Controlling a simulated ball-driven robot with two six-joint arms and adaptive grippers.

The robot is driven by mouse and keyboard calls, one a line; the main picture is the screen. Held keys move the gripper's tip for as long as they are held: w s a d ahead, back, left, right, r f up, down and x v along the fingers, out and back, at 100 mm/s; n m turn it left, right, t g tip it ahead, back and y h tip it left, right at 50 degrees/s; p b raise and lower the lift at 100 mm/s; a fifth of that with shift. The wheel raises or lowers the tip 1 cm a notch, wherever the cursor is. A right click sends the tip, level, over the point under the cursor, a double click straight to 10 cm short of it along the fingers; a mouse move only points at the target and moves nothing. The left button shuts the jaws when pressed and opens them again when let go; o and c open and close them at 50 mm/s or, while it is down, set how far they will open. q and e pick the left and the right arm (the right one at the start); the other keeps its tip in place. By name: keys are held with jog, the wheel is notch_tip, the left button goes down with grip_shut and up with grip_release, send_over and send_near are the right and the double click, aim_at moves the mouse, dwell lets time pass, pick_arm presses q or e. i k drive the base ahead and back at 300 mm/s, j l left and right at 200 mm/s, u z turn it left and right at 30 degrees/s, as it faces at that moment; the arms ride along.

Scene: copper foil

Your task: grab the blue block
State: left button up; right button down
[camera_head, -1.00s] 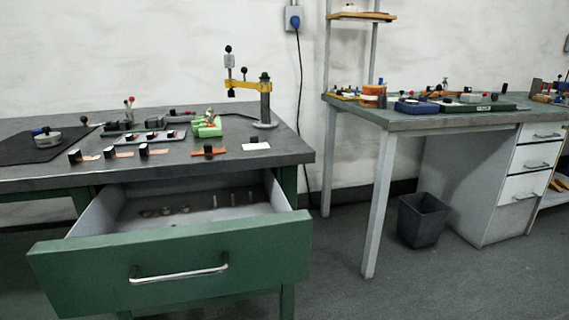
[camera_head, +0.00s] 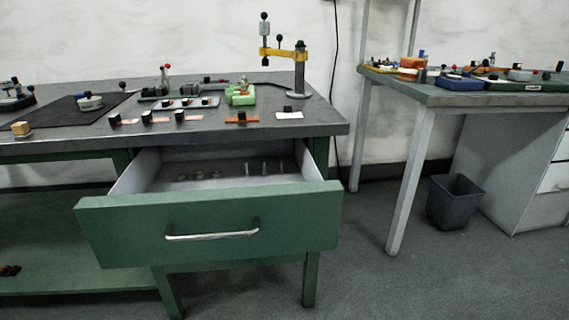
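I cannot make out a clear separate blue block. A small blue piece (camera_head: 81,97) shows at a round pale tin (camera_head: 90,103) on the dark mat of the left bench; it is too small to tell its shape. A flat blue box or tray (camera_head: 458,83) lies on the right bench near its front edge. Neither of my grippers is in view.
The left bench (camera_head: 60,150) has a green drawer (camera_head: 205,222) pulled far out, with small parts inside. A yellow-armed stand (camera_head: 299,70) rises at its right end. The right bench (camera_head: 440,99) is cluttered. A dark bin (camera_head: 455,203) stands on the floor, which is clear in front.

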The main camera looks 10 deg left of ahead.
aim_at(77, 97)
jog(key=u, duration=1.4)
jog(key=i+j, duration=0.15)
jog(key=j, duration=0.15)
jog(key=i+j, duration=0.15)
jog(key=j, duration=0.15)
